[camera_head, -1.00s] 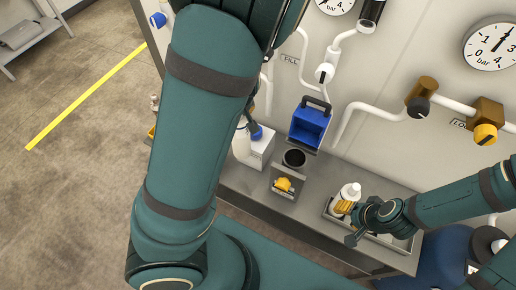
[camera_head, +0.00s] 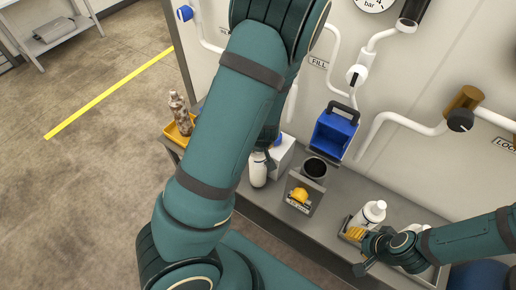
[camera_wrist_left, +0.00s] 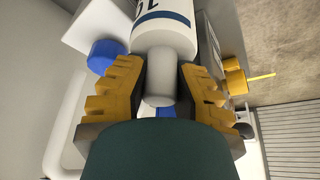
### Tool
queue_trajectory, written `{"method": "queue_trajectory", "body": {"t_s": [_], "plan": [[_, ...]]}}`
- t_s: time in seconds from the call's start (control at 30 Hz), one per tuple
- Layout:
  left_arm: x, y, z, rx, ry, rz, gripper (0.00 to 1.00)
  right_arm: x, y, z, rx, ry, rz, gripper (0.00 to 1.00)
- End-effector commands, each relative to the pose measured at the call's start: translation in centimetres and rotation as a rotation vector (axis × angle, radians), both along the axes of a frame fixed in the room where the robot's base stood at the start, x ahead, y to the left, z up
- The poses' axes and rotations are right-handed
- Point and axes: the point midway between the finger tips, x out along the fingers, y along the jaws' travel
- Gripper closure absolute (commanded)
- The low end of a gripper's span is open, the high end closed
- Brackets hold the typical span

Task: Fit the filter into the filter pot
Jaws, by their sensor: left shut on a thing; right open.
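The filter is a white cylinder with a dark blue band (camera_wrist_left: 164,40). My left gripper (camera_wrist_left: 158,88) is shut around its narrow white end. In the head view my left arm hides most of that gripper, and the white filter (camera_head: 258,172) shows below it, left of the pot. The filter pot (camera_head: 315,168) is a dark, open-topped cup on the bench, behind a bracket with a yellow knob (camera_head: 300,195). The filter is beside the pot, apart from it. My right gripper (camera_head: 366,247) is open, beside a white bottle (camera_head: 372,213) at the right; whether they touch is unclear.
A white box with a blue cap (camera_head: 284,153) stands left of the pot. A patterned bottle (camera_head: 179,112) stands in a yellow tray (camera_head: 172,134) at the far left. Pipes run along the back panel.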

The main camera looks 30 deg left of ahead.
Motion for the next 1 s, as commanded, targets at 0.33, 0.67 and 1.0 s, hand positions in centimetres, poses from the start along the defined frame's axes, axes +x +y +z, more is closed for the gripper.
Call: {"method": "queue_trajectory", "body": {"t_s": [0.33, 0.67, 1.0], "plan": [[0.1, 0.0, -0.9, 0.000, -0.001, 0.000, 1.00, 0.0, 0.0, -0.4, -0.001, -0.001, 0.000, 0.53], [0.0, 0.0, -1.2, 0.000, -0.001, -0.001, 0.52, 0.0, 0.0, -0.6, -0.001, 0.000, 0.001, 0.53], [-0.2, -0.4, 0.2, 0.000, -0.003, -0.003, 0.52, 0.0, 0.0, 0.2, 0.000, -0.001, 0.001, 0.53]]}}
